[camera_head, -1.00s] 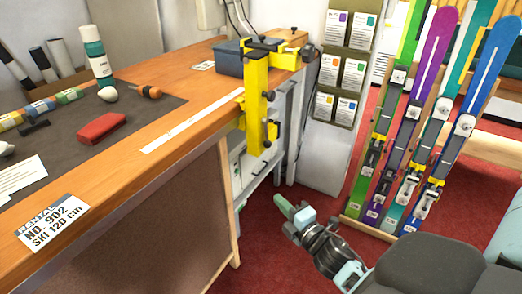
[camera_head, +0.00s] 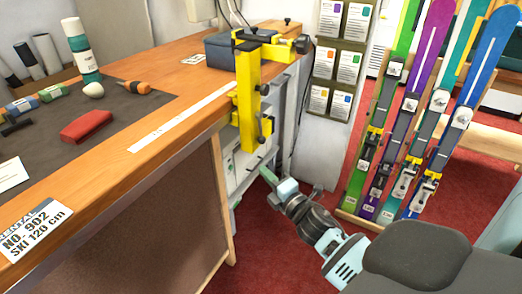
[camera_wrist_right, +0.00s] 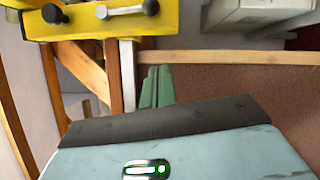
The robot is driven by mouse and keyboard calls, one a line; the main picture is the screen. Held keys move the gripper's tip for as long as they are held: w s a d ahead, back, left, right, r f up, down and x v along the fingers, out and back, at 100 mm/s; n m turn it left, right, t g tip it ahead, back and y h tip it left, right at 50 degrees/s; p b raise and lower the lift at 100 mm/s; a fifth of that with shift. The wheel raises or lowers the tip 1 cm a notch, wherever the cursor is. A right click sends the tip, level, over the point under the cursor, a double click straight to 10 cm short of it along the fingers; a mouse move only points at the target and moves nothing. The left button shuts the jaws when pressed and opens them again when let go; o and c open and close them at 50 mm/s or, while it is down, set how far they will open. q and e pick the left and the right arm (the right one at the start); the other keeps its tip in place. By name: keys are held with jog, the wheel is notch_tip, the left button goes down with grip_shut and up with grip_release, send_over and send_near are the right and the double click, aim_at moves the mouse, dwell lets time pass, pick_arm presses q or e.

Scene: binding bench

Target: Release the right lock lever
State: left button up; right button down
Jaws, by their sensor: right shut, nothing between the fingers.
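A yellow ski vise (camera_head: 249,95) is clamped upright at the bench's front edge, with dark knobs on its right side. In the right wrist view its yellow body (camera_wrist_right: 85,22) fills the top left, with a metal lever (camera_wrist_right: 122,12) ending in a black knob and another dark knob beside it. I cannot tell which of these is the right lock lever. My right gripper (camera_head: 267,176) is below the vise and apart from it. Its green fingers (camera_wrist_right: 157,88) are shut with nothing between them. My left gripper is not in view.
A second yellow vise (camera_head: 286,48) stands farther back beside a blue-grey box (camera_head: 225,53). The wooden bench (camera_head: 170,140) holds a red block (camera_head: 86,127) and a bottle. Skis (camera_head: 410,140) stand in a rack at right. Red floor lies open between.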

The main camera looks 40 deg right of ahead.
aim_at(253, 143)
jog(key=w+d, duration=0.1)
jog(key=w, duration=0.4)
jog(key=w+d+r, duration=0.1)
jog(key=w, duration=0.1)
jog(key=shift+w+d, duration=0.3)
jog(key=shift+w, duration=0.1)
jog(key=shift+w+d+r, duration=0.15)
jog(key=shift+d, duration=0.6)
